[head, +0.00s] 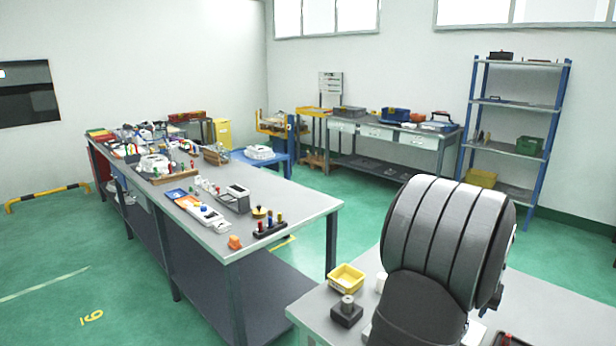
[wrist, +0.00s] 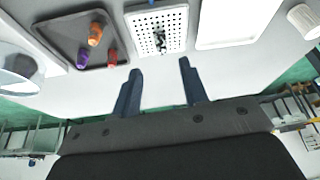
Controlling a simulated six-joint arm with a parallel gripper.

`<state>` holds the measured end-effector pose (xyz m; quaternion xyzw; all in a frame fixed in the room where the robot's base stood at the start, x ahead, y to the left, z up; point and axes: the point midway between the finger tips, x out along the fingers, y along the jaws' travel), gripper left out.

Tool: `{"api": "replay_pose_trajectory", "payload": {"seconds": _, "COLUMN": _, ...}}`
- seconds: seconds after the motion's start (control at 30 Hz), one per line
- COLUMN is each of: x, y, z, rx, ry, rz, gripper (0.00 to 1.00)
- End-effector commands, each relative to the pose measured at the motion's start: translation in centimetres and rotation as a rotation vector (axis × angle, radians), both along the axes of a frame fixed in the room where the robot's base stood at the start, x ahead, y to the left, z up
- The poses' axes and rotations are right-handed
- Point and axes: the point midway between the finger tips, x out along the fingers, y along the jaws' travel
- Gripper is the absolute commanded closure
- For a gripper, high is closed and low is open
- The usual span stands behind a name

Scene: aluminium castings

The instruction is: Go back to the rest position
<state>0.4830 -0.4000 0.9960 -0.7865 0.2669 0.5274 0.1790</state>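My gripper (wrist: 158,68) shows in the wrist view with its two dark blue fingers spread apart and nothing between them. It is above a pale work surface. My gripper is not visible in the head view, where my grey and black arm link fills the lower right and hides part of the near table (head: 318,304).
In the wrist view, a dark tray (wrist: 62,36) with several coloured pieces, a white perforated plate (wrist: 148,44), a white tray (wrist: 228,38) and a white cup (wrist: 304,21) lie beyond the fingers. A yellow bin (head: 346,278) and a dark block (head: 346,314) stand left of my arm.

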Motion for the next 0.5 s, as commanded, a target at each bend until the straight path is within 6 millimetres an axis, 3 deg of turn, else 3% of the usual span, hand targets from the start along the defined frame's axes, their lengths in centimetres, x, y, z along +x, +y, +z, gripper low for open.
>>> {"api": "replay_pose_trajectory", "payload": {"seconds": 0.5, "x": 2.9, "y": -2.2, "z": -8.7, "rx": 0.001, "ry": 0.000, "rz": 0.001, "gripper": 0.60}}
